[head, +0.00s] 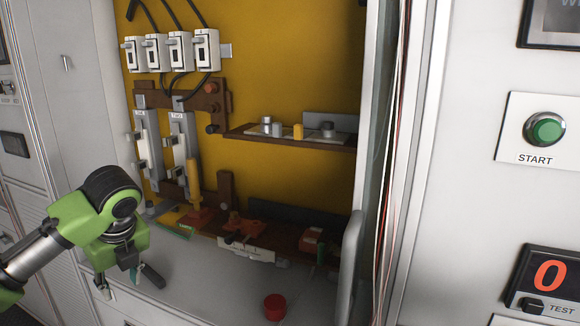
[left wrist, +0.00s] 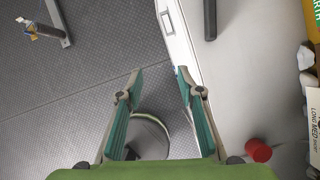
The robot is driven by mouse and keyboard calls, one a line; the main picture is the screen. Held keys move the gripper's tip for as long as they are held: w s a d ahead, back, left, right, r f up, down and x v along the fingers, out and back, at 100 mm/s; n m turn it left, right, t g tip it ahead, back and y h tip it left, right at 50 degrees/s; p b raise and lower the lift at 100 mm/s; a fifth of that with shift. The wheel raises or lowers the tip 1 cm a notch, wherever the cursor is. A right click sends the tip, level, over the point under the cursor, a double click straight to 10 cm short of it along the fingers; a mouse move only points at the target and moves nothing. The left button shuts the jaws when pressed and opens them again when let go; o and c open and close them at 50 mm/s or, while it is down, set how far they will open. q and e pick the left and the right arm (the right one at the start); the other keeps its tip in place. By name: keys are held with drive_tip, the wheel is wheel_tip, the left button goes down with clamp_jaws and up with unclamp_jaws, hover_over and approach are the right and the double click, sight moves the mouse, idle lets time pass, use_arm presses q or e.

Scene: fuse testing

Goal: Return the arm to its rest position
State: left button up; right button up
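My left arm comes in from the left in the head view, green and grey, bent at the wrist. My left gripper (head: 142,277) points downward at the front left of the open cabinet, near its lower ledge. It also shows in the left wrist view (left wrist: 158,82), with its two green-padded fingers spread apart and nothing between them. Below the fingers are the patterned metal floor (left wrist: 90,80) and the white cabinet edge (left wrist: 180,45). My right arm and right gripper are not in view.
The cabinet's grey ledge (head: 190,292) carries a red knob (head: 275,307). Tall white fuses (head: 182,145) stand against the yellow back panel (head: 270,80). A shelf (head: 300,143) holds small parts. The cabinet door edge (head: 352,265), green START button (head: 548,129) and red display (head: 551,275) are at right.

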use_arm(q)
drive_tip(key=s+d+f+n+h, duration=0.2)
drive_tip(key=s+d+f, duration=0.1)
drive_tip(key=d+f, duration=0.45)
drive_tip(key=s+d+f+n+h, duration=0.1)
drive_tip(key=s+d+f+n, duration=0.15)
drive_tip(key=d+f, duration=0.55)
drive_tip(key=s+d+f+n+h, duration=0.3)
drive_tip(key=s+d+f+n, duration=0.2)
drive_tip(key=s+f+n, duration=0.55)
drive_tip(key=s+a+f+n+y, duration=0.1)
drive_tip(key=s+a+f+n, duration=0.2)
drive_tip(key=s, duration=0.4)
drive_tip(key=s+a+n+y, duration=0.1)
drive_tip(key=s+a+n, duration=0.3)
drive_tip(key=s+n, duration=0.25)
wheel_tip(320, 180, down, 24)
drive_tip(key=s+m, duration=0.1)
drive_tip(key=s, duration=0.1)
drive_tip(key=s+a+f+g, duration=0.2)
drive_tip(key=s+f, duration=1.5)
drive_tip(key=f, duration=0.1)
drive_tip(key=shift+s+a, duration=0.25)
drive_tip(key=shift+s, duration=0.1)
